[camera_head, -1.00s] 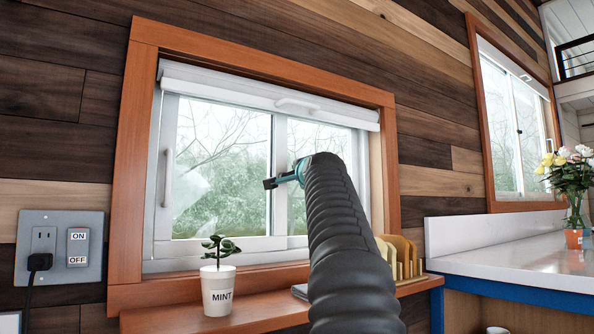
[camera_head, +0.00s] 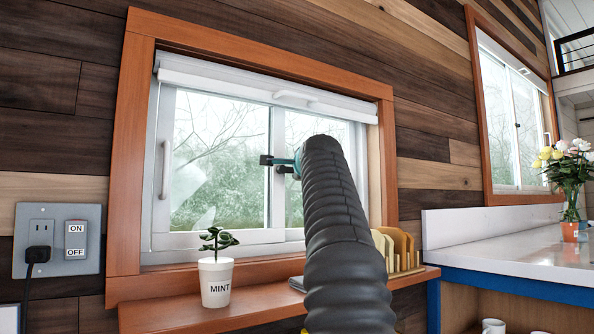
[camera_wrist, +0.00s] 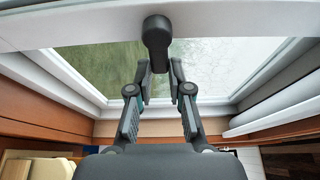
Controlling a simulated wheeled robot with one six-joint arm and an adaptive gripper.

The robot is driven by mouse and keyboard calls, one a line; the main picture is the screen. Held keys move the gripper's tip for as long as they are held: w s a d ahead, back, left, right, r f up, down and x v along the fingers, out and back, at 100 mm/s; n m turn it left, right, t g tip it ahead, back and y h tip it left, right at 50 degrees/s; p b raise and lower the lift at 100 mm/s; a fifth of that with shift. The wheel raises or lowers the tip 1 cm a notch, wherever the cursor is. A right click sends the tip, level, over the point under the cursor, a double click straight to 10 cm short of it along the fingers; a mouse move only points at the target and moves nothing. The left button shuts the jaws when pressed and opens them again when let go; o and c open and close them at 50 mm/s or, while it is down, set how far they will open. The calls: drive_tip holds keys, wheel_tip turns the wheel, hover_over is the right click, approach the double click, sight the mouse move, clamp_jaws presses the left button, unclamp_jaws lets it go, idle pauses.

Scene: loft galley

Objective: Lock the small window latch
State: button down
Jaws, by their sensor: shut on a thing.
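The window latch (camera_wrist: 157,38) is a dark lever with a rounded base on the white window frame, at the top of the wrist view. Its narrow end points towards my gripper (camera_wrist: 160,75), whose two dark fingers stand on either side of that end and are shut on it. In the head view my gripper (camera_head: 270,160) is at the middle upright of the small window (camera_head: 220,165). There I cannot separate the latch from the dark fingertips, and my arm hides part of the right pane.
A potted mint plant (camera_head: 215,285) stands on the wooden sill (camera_head: 165,320) below the window. A switch and outlet plate (camera_head: 57,240) is at left. A white counter (camera_head: 520,262) with flowers (camera_head: 566,165) is at right.

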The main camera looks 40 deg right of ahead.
drive_tip(key=c, duration=1.1)
unclamp_jaws()
drive_tip(key=shift+a, duration=0.1)
drive_tip(key=shift+s, duration=0.1)
drive_tip(key=v, duration=1.1)
drive_tip(key=shift+s+a, duration=0.15)
drive_tip(key=shift+s, duration=0.2)
